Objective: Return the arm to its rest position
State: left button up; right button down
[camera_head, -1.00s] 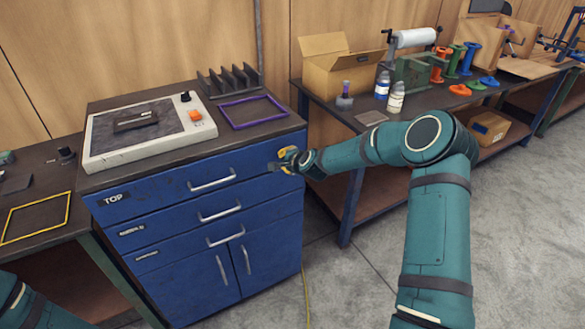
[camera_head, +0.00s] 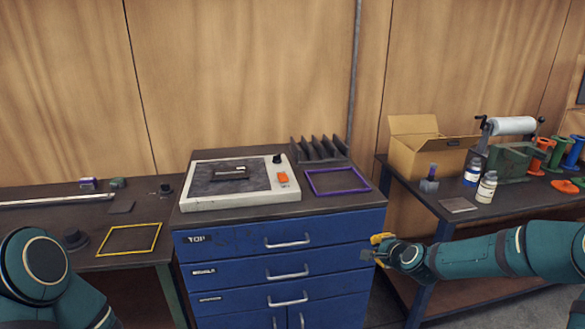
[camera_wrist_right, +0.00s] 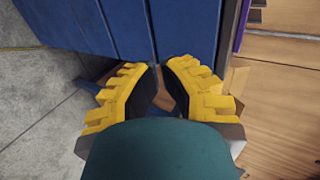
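My right arm reaches in from the right in the head view. Its yellow-fingered right gripper (camera_head: 377,247) is beside the right edge of the blue drawer cabinet (camera_head: 240,268), near the top drawers. In the right wrist view, the two yellow fingers (camera_wrist_right: 162,70) stand apart with an empty gap between their black pads. The blue cabinet front (camera_wrist_right: 118,25) lies beyond the fingertips. My left arm shows at the lower left of the head view; its gripper is outside the picture.
A white-framed device (camera_head: 240,198) and a purple frame (camera_head: 338,181) are on the cabinet top. A yellow frame (camera_head: 128,252) lies on the left bench. The right bench holds a cardboard box (camera_head: 425,157) and bottles (camera_head: 486,187). The right forearm passes in front of this bench.

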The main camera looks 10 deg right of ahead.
jog(key=s+a+f+n+g+y, duration=0.2)
jog(key=s+a+f+n+g, duration=0.15)
jog(key=s+a+f, duration=0.35)
jog(key=s+a+f+n+g+y, duration=0.1)
jog(key=s+a+f+n+g, duration=0.1)
jog(key=s+a+f+n, duration=0.6)
jog(key=s+a+f+n+g, duration=0.2)
jog(key=s+a+f, duration=0.1)
jog(key=s, duration=0.4)
jog(key=s+a+f+n+g, duration=0.2)
jog(key=s+a+f, duration=0.1)
jog(key=s+a, duration=0.2)
jog(key=shift+s+a+f+g, duration=0.2)
jog(key=shift+s+g, duration=0.15)
jog(key=shift+s, duration=0.75)
jog(key=shift+d, duration=0.15)
